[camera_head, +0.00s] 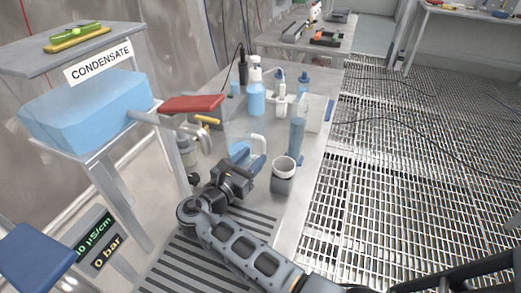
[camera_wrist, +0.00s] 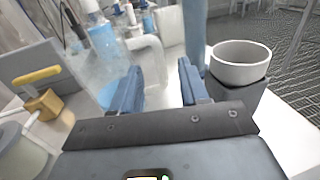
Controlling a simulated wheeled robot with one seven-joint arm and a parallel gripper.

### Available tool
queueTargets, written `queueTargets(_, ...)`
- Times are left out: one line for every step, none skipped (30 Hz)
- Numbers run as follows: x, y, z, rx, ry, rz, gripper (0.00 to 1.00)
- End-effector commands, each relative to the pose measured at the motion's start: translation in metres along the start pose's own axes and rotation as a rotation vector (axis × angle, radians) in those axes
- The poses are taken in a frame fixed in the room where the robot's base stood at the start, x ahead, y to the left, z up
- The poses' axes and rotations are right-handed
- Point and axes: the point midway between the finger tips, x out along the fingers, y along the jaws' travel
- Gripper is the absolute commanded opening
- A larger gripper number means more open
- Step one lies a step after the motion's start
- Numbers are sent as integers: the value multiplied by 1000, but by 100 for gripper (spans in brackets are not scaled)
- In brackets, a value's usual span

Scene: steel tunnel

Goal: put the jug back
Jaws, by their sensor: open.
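A clear jug with a pale handle (camera_head: 258,143) stands on the bench, with blue showing low in its body; my gripper partly hides it in the head view. In the wrist view its handle (camera_wrist: 152,48) is just beyond my fingers, and its see-through body is to the left. My gripper (camera_head: 247,160) is open. Its two blue fingers (camera_wrist: 160,85) are apart with nothing held between them. The handle is ahead of the gap; I cannot tell whether either finger touches the jug.
A white cup in a dark holder (camera_head: 284,176) stands close right of my gripper, with a blue cylinder (camera_head: 297,138) behind it. A blue-filled spray bottle (camera_head: 256,95) stands farther back. A yellow-handled valve (camera_head: 207,120) and red-topped fixture (camera_head: 192,103) are to the left. Grating floor lies right.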

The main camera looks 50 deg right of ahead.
Motion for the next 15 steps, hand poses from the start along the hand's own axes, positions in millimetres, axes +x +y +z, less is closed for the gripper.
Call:
queueTargets(-11, 1, -1, 1, 0, 4, 44)
queueTargets(-17, 1, -1, 2, 0, 4, 44)
queueTargets(-23, 1, -1, 2, 0, 2, 44)
queueTargets(-28, 1, -1, 2, 0, 3, 44)
queueTargets(-33, 1, 0, 2, 0, 3, 44)
queueTargets(-38, 1, 0, 2, 0, 3, 44)
queueTargets(-42, 1, 0, 2, 0, 3, 44)
queueTargets(-44, 1, 0, 2, 0, 2, 44)
queueTargets(-47, 0, 0, 2, 0, 1, 44)
queueTargets(-49, 0, 0, 1, 1, 1, 44)
queueTargets(-51, 0, 0, 1, 1, 1, 44)
queueTargets(-53, 0, 0, 1, 1, 1, 44)
queueTargets(-54, 0, 0, 1, 1, 1, 44)
queueTargets(-54, 0, 0, 1, 1, 1, 44)
queueTargets(-54, 0, 0, 1, 1, 0, 44)
